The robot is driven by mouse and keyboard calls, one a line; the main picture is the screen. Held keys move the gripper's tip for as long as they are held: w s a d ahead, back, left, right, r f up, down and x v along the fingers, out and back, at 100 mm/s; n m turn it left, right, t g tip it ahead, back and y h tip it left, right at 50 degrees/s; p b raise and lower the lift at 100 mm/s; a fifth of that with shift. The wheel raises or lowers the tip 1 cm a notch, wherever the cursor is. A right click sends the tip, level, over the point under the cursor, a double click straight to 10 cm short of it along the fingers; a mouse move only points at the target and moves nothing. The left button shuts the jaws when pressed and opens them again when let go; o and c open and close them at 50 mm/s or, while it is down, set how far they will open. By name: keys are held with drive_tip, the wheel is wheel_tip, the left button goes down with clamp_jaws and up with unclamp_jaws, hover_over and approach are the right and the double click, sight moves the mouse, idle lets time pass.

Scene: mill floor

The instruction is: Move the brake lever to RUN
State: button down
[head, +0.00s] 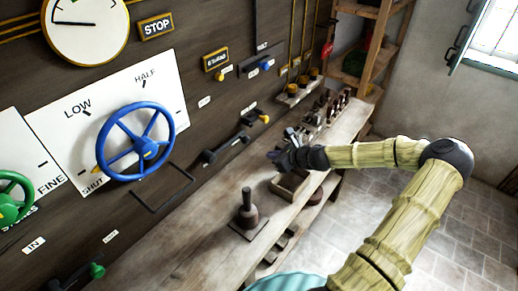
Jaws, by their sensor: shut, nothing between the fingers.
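My gripper (277,156) is black and shut at the end of my arm, which reaches in from the right. It is over the wooden bench, close to the panel wall, with nothing visible held. Several levers are on the dark plank wall: a black one (226,148) just left of my gripper, one with a yellow knob (264,119) above it, and one with a blue knob (264,66) higher up. A lever with a green knob (96,270) is at bottom left. The small labels are too blurred to tell which is the brake lever or where RUN is.
A blue handwheel (147,150) and a green handwheel (10,207) stand out from white plates on the wall. A dark bell-shaped weight (247,214) stands on the bench (190,245), left of an open wooden box (290,187). The tiled floor at right is clear.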

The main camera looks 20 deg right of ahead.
drive_tip(key=p+x, duration=0.2)
drive_tip(key=x, duration=0.7)
drive_tip(key=shift+w, duration=0.15)
drive_tip(key=r, duration=0.1)
drive_tip(key=a+r+p, duration=0.1)
drive_tip(key=w+r+p, duration=0.1)
drive_tip(key=shift+a+r, duration=0.15)
drive_tip(key=shift+a, duration=0.05)
drive_tip(key=shift+d+r, duration=0.15)
drive_tip(key=shift+s+r, duration=0.1)
drive_tip(key=shift+r, duration=0.15)
